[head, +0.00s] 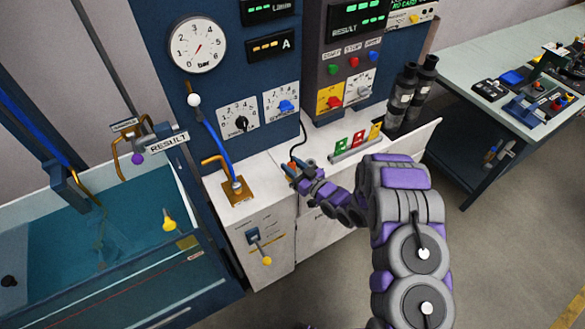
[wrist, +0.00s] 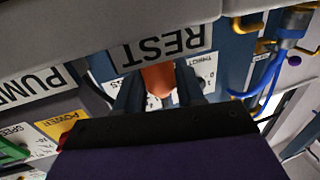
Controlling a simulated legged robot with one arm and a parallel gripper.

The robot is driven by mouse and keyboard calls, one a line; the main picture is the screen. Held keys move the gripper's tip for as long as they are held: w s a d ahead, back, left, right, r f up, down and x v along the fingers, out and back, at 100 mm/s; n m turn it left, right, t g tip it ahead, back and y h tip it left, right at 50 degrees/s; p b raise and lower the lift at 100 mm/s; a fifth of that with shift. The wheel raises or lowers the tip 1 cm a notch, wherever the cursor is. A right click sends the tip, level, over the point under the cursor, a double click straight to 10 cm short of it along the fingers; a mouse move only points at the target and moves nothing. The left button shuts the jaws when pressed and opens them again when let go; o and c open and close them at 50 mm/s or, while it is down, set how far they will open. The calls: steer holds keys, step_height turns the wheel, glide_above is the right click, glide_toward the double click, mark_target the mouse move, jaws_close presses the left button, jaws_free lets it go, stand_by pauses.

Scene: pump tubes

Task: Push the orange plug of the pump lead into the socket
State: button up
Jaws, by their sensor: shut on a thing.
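The orange plug (head: 292,165) is held between the fingers of my gripper (head: 290,173), at the white cabinet below the blue panel. In the wrist view the plug (wrist: 158,80) shows as a rounded orange end between the two dark fingers of my gripper (wrist: 158,92). The black lead (head: 299,143) curves down from the panel toward the plug. I cannot clearly make out the socket; labels reading REST (wrist: 167,48) and PUMP (wrist: 30,85) appear upside down in the wrist view.
A rack with coloured cards (head: 356,141) stands to the right, near dark cylinders (head: 401,98). A water tank (head: 95,250) is at left. A workbench (head: 480,60) stands at far right.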

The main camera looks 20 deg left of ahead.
steer(key=shift+a, duration=0.25)
steer(key=c, duration=0.5)
steer(key=shift+o, duration=0.2)
